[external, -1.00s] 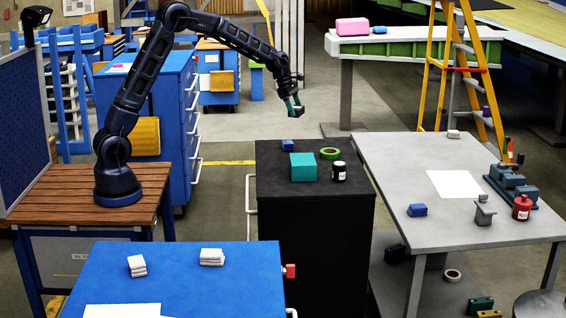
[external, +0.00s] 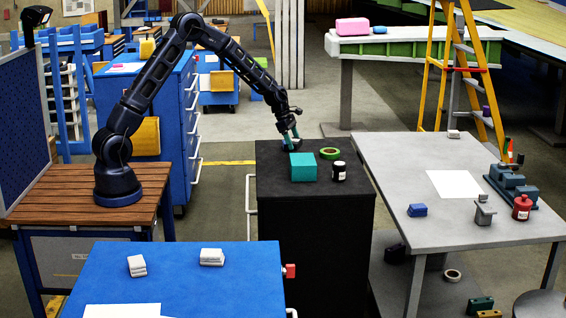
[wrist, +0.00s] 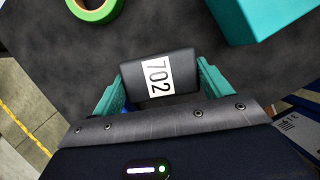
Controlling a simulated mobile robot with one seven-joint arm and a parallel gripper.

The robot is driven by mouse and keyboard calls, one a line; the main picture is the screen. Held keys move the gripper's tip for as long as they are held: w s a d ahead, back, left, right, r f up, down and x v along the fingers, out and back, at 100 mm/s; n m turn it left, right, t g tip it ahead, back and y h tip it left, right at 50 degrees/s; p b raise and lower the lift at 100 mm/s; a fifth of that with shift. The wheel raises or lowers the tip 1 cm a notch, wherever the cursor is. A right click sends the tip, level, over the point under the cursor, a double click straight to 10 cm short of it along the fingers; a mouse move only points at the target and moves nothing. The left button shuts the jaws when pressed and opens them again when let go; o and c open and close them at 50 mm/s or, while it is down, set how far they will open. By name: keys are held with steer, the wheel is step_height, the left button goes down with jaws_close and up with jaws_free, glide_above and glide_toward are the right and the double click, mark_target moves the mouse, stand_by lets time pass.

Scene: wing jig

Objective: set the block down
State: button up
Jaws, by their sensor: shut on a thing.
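A dark block (wrist: 132,76) with a white label reading 702 sits between the teal fingers of my gripper (wrist: 160,72) in the wrist view. My gripper (external: 291,141) is shut on it, low over the far left part of the black cabinet's top (external: 270,172) in the external view. The block is small and mostly hidden there. I cannot tell whether it touches the top. A bit of blue (wrist: 126,110) shows by the left finger in the wrist view, mostly hidden.
A teal box (external: 303,167) stands just in front of my gripper on the cabinet. A green tape roll (external: 330,153) and a dark jar with a white label (external: 339,172) are to its right. The cabinet's front half is clear. A grey table (external: 400,180) stands to the right.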

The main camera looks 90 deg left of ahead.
steer(key=shift+f, duration=2.4)
steer(key=shift+f, duration=0.15)
steer(key=o, duration=1.4)
